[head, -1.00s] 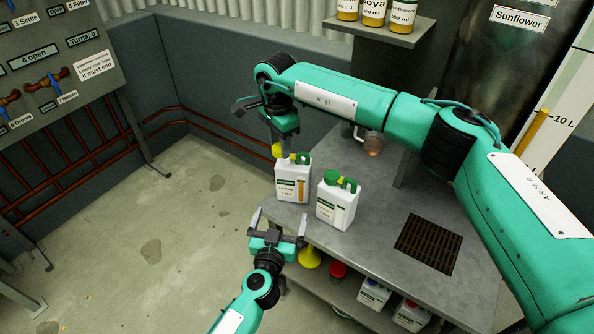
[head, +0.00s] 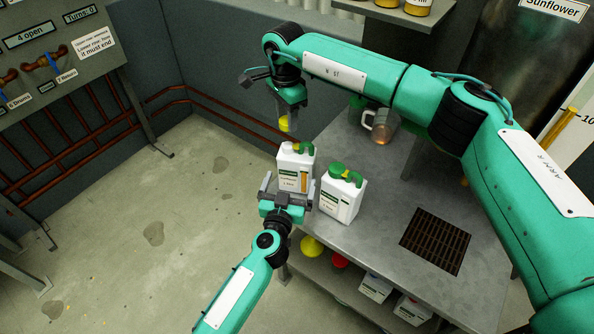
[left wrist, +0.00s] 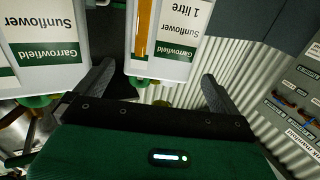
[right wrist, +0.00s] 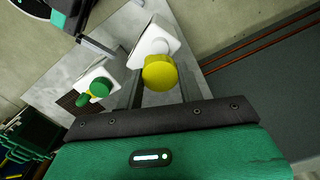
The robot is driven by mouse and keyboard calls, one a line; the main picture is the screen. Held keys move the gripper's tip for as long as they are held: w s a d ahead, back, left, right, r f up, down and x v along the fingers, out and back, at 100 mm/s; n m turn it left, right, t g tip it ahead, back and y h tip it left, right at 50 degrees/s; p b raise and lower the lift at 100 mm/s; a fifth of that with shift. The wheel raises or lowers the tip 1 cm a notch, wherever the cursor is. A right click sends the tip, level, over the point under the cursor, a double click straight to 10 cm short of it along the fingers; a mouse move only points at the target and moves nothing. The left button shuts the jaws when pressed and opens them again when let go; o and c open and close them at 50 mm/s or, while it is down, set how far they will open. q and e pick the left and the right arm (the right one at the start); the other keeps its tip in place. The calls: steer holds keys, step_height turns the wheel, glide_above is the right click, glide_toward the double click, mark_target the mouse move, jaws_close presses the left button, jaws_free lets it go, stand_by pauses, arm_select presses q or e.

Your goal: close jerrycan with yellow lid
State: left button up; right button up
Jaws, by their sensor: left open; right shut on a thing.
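The left jerrycan (head: 294,164) is white with a green-and-white Sunflower label. It stands upright near the table's (head: 375,205) edge, its top showing a green handle and a small yellow part. My left gripper (head: 288,186) is open at its front; in the left wrist view the jerrycan (left wrist: 170,35) shows between the spread fingers, contact unclear. My right gripper (head: 286,112) is shut on the yellow lid (head: 284,124), held above and slightly left of that jerrycan, apart from it. The lid (right wrist: 160,72) covers part of the jerrycan top in the right wrist view.
A second white jerrycan with a green lid (head: 343,197) stands close on the right. A glass mug (head: 381,126) is behind, a grate (head: 436,240) to the right. A yellow item (head: 311,247), a red item (head: 339,261) and boxes lie on the lower shelf.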

arm_select(q)
steer(key=x, duration=0.9)
steer(key=c, duration=1)
arm_select(e)
glide_above(287, 145)
steer(key=shift+f, duration=2.45)
steer(key=shift+f, duration=0.9)
steer(key=shift+f, duration=0.6)
arm_select(q)
steer(key=c, duration=0.5)
arm_select(e)
steer(key=o, duration=0.9)
